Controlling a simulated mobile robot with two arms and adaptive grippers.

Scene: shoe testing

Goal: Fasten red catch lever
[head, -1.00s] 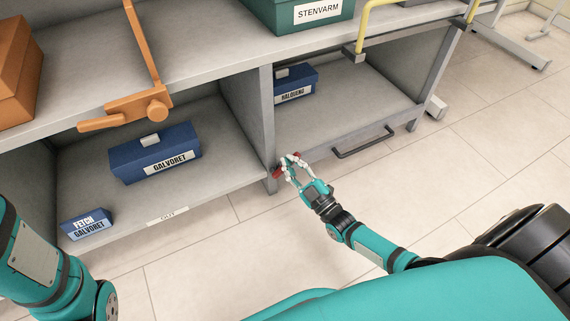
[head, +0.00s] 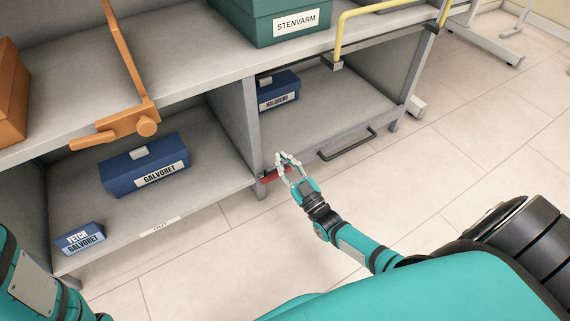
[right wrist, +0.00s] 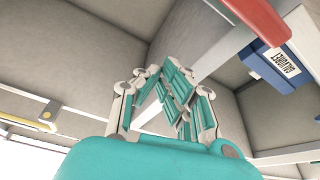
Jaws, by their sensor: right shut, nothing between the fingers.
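The red catch lever (head: 275,176) sits at the lower front corner of the shelf unit, by the post between the two lower bays. It lies roughly along the front edge in the head view. It also shows at the top of the right wrist view (right wrist: 252,18). My right gripper (head: 286,157) is just beside the lever, its fingertips closed together and empty (right wrist: 168,72). There seems to be a small gap between fingers and lever. My left arm (head: 35,285) shows at the lower left; its gripper is out of view.
A drawer-like front with a dark handle (head: 347,144) is right of the lever. An orange lever (head: 128,127) and yellow bar (head: 340,35) hang at the upper shelf. Blue boxes (head: 118,182) stand in the bays. The floor in front is clear.

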